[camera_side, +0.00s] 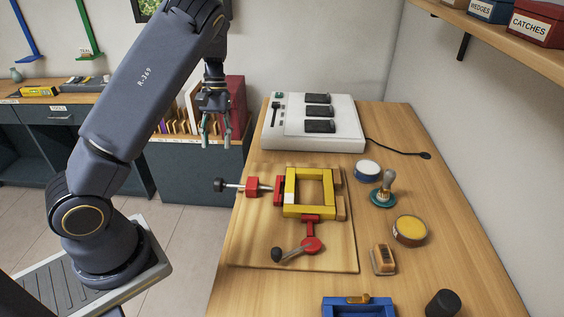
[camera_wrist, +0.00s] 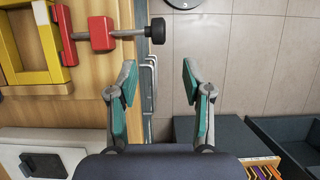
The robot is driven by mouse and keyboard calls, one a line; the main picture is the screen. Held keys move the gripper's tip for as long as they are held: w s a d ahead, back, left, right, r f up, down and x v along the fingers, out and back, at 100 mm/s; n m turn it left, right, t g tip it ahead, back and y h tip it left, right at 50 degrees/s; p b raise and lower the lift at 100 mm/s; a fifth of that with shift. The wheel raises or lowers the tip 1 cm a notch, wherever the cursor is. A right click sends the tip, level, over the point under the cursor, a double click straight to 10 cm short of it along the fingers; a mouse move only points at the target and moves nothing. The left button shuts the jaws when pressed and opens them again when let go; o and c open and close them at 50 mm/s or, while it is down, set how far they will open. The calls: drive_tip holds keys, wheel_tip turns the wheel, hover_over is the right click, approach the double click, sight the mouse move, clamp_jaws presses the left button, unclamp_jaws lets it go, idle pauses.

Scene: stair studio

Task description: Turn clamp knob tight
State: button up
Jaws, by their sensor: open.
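The clamp's black knob (camera_side: 219,185) sits at the left end of a metal screw, which passes through a red block (camera_side: 253,187) and ends at a red jaw beside a yellow square frame (camera_side: 289,192). The knob overhangs the table's left edge. In the wrist view the knob (camera_wrist: 157,31) lies beyond the fingertips, near the top, with the red block (camera_wrist: 101,33) to its left. My gripper (camera_side: 216,140) is open and empty, above the knob and apart from it. Its teal-padded fingers show in the wrist view (camera_wrist: 158,80).
A red lever (camera_side: 312,245) with a black handle stands on the wooden board (camera_side: 245,253) in front of the frame. A white device (camera_side: 348,140) is behind. Round tins, a stamp (camera_side: 383,195) and a blue frame (camera_side: 358,307) are at right and front.

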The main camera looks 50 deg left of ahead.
sight(219, 182)
drive_tip(key=x, duration=1.2)
drive_tip(key=shift+d, duration=0.1)
